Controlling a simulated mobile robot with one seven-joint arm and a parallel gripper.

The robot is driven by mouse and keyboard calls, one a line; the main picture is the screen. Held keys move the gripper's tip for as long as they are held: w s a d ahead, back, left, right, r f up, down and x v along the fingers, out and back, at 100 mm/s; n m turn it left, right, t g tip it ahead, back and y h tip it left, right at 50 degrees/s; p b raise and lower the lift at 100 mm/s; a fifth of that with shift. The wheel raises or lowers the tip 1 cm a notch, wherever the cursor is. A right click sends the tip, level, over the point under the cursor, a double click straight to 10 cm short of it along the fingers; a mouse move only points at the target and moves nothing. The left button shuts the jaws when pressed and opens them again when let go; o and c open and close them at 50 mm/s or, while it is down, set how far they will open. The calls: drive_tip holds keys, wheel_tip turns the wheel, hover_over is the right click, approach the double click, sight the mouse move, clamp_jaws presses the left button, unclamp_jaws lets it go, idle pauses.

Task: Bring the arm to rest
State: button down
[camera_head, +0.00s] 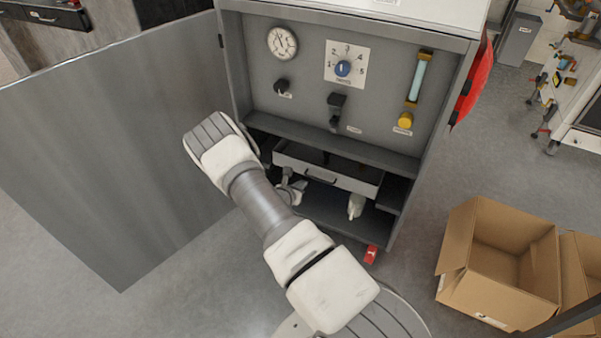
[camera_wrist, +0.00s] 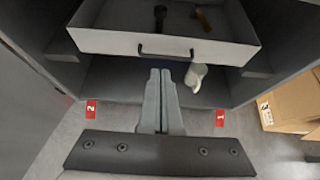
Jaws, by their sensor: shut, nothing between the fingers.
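My arm reaches from the bottom of the head view toward the grey cabinet, bent at a raised elbow. My gripper (camera_head: 291,187) is in front of the cabinet's lower opening, partly hidden by the arm. In the wrist view its two grey fingers (camera_wrist: 160,75) are together with nothing between them. They point at the opening below a white drawer (camera_wrist: 110,42) with a black handle. The drawer (camera_head: 345,183) is pulled out. A white cup-like object (camera_wrist: 195,77) lies right of the fingertips, apart from them in the picture; it also shows in the head view (camera_head: 356,206).
The cabinet door (camera_head: 110,150) stands wide open at left. The control panel (camera_head: 300,105) carries a gauge, a dial, knobs and a tube. Red tags (camera_wrist: 91,110) (camera_wrist: 220,118) mark the cabinet's base. Open cardboard boxes (camera_head: 480,295) stand at right, with clear floor between.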

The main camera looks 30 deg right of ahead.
drive_tip(key=shift+s+a, duration=0.15)
drive_tip(key=shift+r, duration=0.15)
drive_tip(key=s+r+m+g+h, duration=0.1)
drive_tip(key=s+r+m+g, duration=0.15)
drive_tip(key=r+m, duration=0.8)
drive_tip(key=s+r+m+g, duration=0.2)
drive_tip(key=s+r+m, duration=0.15)
drive_tip(key=r, duration=1.35)
drive_tip(key=s+a+r+m+t+y+p, duration=0.1)
drive_tip(key=s+a+r+m+y, duration=0.45)
drive_tip(key=s+a+r, duration=0.55)
drive_tip(key=s+a+r+m+t+y, duration=0.2)
drive_tip(key=s+a+r+m+y, duration=0.5)
drive_tip(key=s, duration=0.8)
wheel_tip(320, 180, up, 19)
drive_tip(key=h+p, duration=0.2)
drive_tip(key=p, duration=1.6)
drive_tip(key=shift+w+a+n, duration=0.2)
drive_tip(key=shift+w+n, duration=0.05)
drive_tip(key=shift+n, duration=0.2)
